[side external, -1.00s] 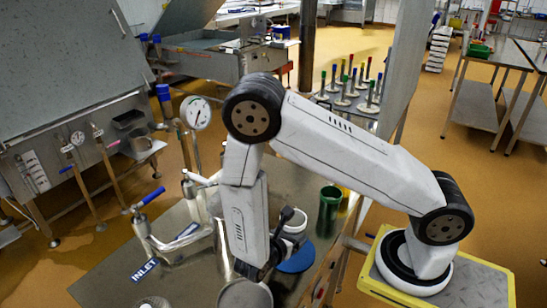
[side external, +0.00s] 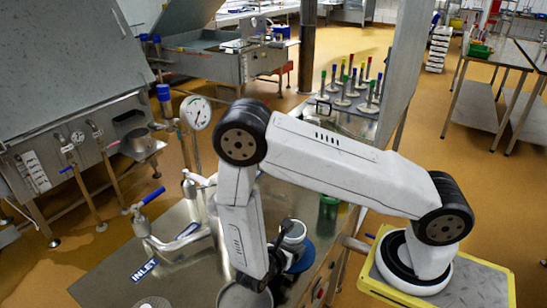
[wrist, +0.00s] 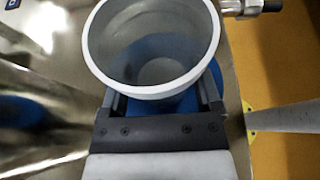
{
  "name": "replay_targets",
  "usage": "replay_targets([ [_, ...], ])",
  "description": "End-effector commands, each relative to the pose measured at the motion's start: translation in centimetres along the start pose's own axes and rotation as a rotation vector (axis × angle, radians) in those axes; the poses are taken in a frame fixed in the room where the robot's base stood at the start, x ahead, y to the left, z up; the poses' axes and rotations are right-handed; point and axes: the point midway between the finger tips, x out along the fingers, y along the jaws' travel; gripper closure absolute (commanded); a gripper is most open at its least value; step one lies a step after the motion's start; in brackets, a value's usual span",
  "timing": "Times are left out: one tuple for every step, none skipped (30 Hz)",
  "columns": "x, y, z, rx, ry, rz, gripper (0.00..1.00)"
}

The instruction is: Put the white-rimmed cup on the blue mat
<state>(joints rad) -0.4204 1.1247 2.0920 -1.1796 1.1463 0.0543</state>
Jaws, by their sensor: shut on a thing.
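The white-rimmed cup (wrist: 150,92) is grey inside and sits upright between the two fingers of my gripper (wrist: 163,104) in the wrist view. My gripper is shut on it. In the side view the cup (side external: 294,230) shows beside my dark gripper (side external: 278,258), partly hidden by it. The round blue mat (side external: 304,258) lies on the metal table under the cup. In the wrist view the mat (wrist: 217,82) shows around the cup, which hides most of it. I cannot tell whether the cup's base touches the mat.
A green cup (side external: 328,214) stands behind and to the right of the mat. A metal pot (side external: 245,298) stands close by at the front, partly cut off. Pipework with a blue-handled valve (side external: 152,196) is on the left. The table's right edge is near the mat.

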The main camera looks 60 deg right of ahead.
Motion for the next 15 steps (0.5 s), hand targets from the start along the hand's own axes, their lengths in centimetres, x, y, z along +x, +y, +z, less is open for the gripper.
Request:
replay_targets([
  [-0.01, 0.01, 0.01, 0.000, 0.000, 0.000, 0.84],
  [-0.01, 0.01, 0.01, 0.000, 0.000, 0.000, 0.84],
  [-0.01, 0.01, 0.00, 0.000, 0.000, 0.000, 0.84],
  [0.01, 0.01, -0.03, 0.000, 0.000, 0.000, 0.84],
  [0.03, 0.01, -0.08, 0.000, 0.000, 0.000, 0.84],
  [0.07, 0.01, -0.17, 0.000, 0.000, 0.000, 0.84],
  [0.09, 0.02, -0.23, 0.000, 0.000, 0.000, 0.84],
  [0.12, 0.02, -0.29, 0.000, 0.000, 0.000, 0.84],
  [0.09, 0.03, -0.26, 0.001, 0.000, 0.000, 0.05],
  [0.09, 0.04, -0.25, 0.001, 0.000, 0.000, 0.00],
  [0.09, 0.03, -0.25, 0.001, 0.000, 0.000, 0.00],
  [0.09, 0.03, -0.25, 0.001, 0.000, 0.000, 0.00],
  [0.09, 0.03, -0.24, 0.001, 0.000, 0.000, 0.00],
  [0.09, 0.03, -0.24, 0.000, 0.000, 0.000, 0.00],
  [0.09, 0.03, -0.24, 0.000, 0.000, 0.000, 0.00],
])
